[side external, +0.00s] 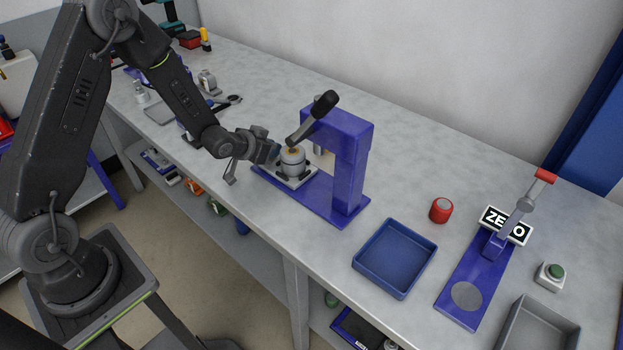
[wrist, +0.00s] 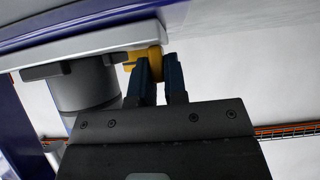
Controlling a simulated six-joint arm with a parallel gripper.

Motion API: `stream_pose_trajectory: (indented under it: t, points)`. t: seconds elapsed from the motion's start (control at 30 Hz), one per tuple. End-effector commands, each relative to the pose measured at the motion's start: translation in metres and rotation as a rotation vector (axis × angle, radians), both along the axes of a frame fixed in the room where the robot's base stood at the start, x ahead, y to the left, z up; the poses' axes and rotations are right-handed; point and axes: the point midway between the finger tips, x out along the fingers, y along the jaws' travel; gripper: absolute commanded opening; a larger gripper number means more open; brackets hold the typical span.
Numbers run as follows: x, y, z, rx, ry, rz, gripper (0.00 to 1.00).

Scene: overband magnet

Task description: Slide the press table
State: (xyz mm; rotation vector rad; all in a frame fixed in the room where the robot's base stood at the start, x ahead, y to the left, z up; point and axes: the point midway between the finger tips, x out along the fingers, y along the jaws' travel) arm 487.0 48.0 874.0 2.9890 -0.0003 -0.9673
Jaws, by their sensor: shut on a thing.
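The blue press (side external: 345,155) stands on the bench with its black lever (side external: 312,117) raised at a slant. Its grey press table (side external: 296,182) lies on the blue base, toward the left end, and bears an upright grey cylindrical part (side external: 292,163) with dark clamps beside it. The table's pale edge (wrist: 95,45) shows along the top of the wrist view. My gripper (side external: 276,152) is beside the cylinder. In the wrist view, its dark blue fingers (wrist: 160,72) are shut on a yellow tab (wrist: 144,55) at the table's edge. The fingertips partly hide this tab.
Tools lie on the bench at left. The bench behind the press is clear.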

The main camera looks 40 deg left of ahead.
Motion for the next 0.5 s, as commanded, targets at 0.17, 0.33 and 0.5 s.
stream_pose_trajectory:
  t: [0.17,0.33,0.5]
  points:
    - [0.001,0.006,0.001,0.001,-0.002,0.001,0.00]
    - [0.001,0.011,0.001,0.000,-0.002,0.003,0.00]
    - [0.000,0.015,0.001,0.001,-0.002,0.001,0.00]
